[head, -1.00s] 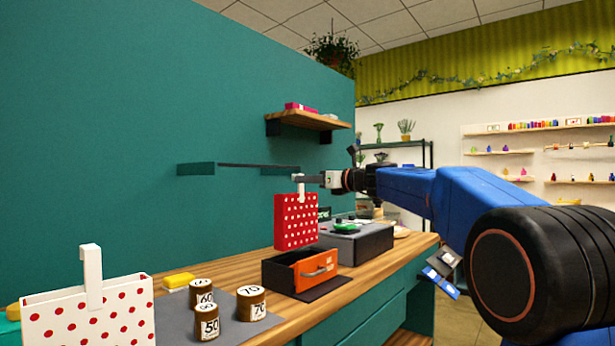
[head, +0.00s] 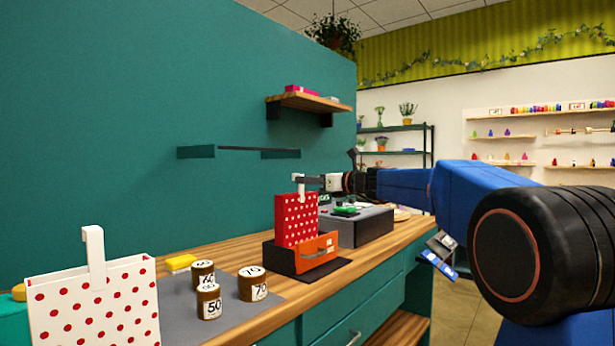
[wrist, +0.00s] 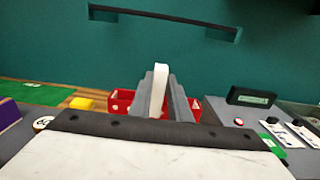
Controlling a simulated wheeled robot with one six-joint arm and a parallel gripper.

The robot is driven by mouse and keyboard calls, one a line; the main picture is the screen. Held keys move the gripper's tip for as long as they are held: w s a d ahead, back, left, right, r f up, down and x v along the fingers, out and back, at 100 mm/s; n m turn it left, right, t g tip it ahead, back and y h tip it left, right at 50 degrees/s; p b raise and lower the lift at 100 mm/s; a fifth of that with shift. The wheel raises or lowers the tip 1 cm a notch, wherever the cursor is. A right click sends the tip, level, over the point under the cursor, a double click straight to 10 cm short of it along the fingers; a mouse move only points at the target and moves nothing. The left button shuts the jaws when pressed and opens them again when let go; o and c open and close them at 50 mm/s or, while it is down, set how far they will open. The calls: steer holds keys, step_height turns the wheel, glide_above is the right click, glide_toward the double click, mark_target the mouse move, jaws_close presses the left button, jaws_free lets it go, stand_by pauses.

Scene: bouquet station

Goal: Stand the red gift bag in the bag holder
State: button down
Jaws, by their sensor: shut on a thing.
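The red gift bag (head: 296,219) has white dots and a white handle loop (head: 299,186). My gripper (head: 302,179) is shut on the handle, with the bag hanging upright below it. In the head view the bag's lower part is hidden behind the orange front panel (head: 318,251) of the dark bag holder (head: 284,257), so it is at least partly inside. I cannot tell whether its base touches the holder's floor. In the wrist view the grey fingers (wrist: 160,92) close around the white handle, with the red bag's rim (wrist: 122,100) showing on both sides.
A white bag with red dots (head: 95,305) stands at the front left. Several numbered brown cylinders (head: 252,285) and a yellow block (head: 180,262) are on the counter. A grey box (head: 362,229) stands close right of the holder. A bracketed bar (head: 240,150) is on the teal wall behind.

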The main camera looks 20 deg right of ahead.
mark_target(302, 193)
steer(key=shift+f, duration=2.1)
steer(key=c, duration=1.6)
jaws_free()
steer(key=shift+o, duration=0.2)
steer(key=v, duration=1.7)
steer(key=shift+s+d, duration=0.15)
